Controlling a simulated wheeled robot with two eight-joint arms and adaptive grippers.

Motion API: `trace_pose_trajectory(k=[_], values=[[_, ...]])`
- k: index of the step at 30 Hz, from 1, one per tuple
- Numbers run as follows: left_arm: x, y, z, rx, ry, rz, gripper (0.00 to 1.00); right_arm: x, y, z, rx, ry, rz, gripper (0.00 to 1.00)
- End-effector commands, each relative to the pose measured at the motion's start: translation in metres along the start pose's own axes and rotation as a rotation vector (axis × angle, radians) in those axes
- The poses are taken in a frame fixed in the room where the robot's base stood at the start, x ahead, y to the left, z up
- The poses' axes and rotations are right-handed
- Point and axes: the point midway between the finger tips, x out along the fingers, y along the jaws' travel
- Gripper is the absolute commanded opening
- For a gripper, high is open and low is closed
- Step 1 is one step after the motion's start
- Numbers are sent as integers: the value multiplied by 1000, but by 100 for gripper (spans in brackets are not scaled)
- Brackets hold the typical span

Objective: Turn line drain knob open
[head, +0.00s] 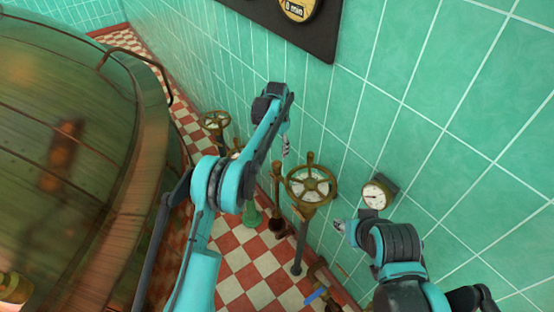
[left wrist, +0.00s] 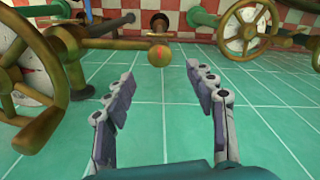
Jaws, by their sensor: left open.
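A small round olive knob (left wrist: 158,55) with a red stripe, which looks like the line drain knob, shows in the left wrist view. It lies just beyond the fingertips and roughly centred between them. My left gripper (left wrist: 160,73) is open and empty, its fingers spread to either side of the knob's line. In the head view my left gripper (head: 286,147) hangs near the green wall, left of the large handwheel (head: 310,187), and I cannot make out the knob there. My right gripper (head: 340,226) is low by the wall, small and partly hidden; its jaws are unclear.
A handwheel (left wrist: 40,85) with pipes stands close on the left of the left wrist view, another (left wrist: 245,30) on the right. A gauge (head: 374,195) is on the wall near my right arm. A large copper kettle (head: 70,150) fills the left. Checkered floor lies below.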

Motion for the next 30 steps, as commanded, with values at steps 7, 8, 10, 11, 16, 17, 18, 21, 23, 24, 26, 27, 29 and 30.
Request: trace_pose_trajectory(k=[7, 8, 10, 11, 16, 17, 18, 21, 23, 24, 26, 27, 29, 30], values=[[36, 0, -1, 4, -4, 2, 56, 9, 0, 6, 0, 0, 0, 40], [41, 0, -1, 4, -4, 2, 56, 10, 0, 7, 0, 0, 0, 40], [53, 0, -1, 4, -4, 2, 56, 13, 0, 10, 0, 0, 0, 40], [57, 0, -1, 4, -4, 2, 56, 14, 0, 10, 0, 0, 0, 40], [76, 0, -1, 3, -3, 2, 56, 18, 0, 13, 0, 0, 0, 40], [78, 0, -1, 3, -3, 1, 56, 19, 0, 14, 0, 0, 0, 40], [80, 0, -1, 3, -3, 1, 56, 19, 0, 14, 0, 0, 0, 40], [81, 0, -1, 3, -3, 1, 56, 19, 0, 14, 0, 0, 0, 40], [81, 0, -1, 3, -3, 1, 56, 19, 0, 14, 0, 0, 0, 40], [81, 0, -1, 3, -3, 1, 56, 19, 0, 14, 0, 0, 0, 40], [81, 0, -1, 3, -3, 1, 56, 19, 0, 14, 0, 0, 0, 40], [81, 0, -1, 3, -3, 1, 53, 19, 0, 14, 0, 0, 0, 40], [81, 0, -1, 3, -3, 1, 37, 19, 0, 14, 0, 0, 0, 40], [81, 0, -1, 3, -3, 1, 27, 19, 0, 14, 0, 0, 0, 40]])
